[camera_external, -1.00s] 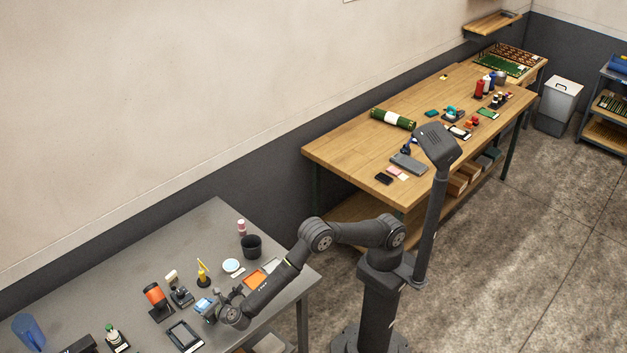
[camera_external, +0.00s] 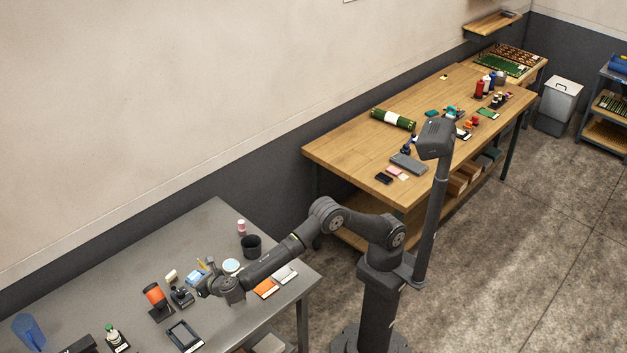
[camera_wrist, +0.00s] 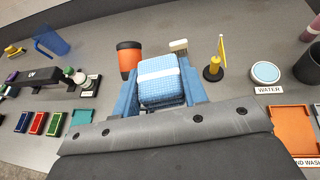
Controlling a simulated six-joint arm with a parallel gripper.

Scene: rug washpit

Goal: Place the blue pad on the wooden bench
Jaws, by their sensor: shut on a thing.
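My gripper (camera_external: 200,279) is above the grey table at the lower left of the external view. It is shut on the blue pad (camera_wrist: 160,84), a light blue textured block with a pale band across it. In the wrist view the pad sits between the two blue fingers. The pad also shows as a small blue patch at the gripper's tip in the external view (camera_external: 194,278). The wooden bench (camera_external: 350,149) stands along the wall beyond my base, well apart from the gripper.
On the grey table (camera_external: 215,215) are an orange-and-black cylinder (camera_external: 154,294), a black cup (camera_external: 251,245), a round water dish (camera_external: 231,266) and an orange tray (camera_external: 265,288). The bench carries a green roll (camera_external: 393,118), a grey box (camera_external: 408,163) and bottles. Its near left end is bare.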

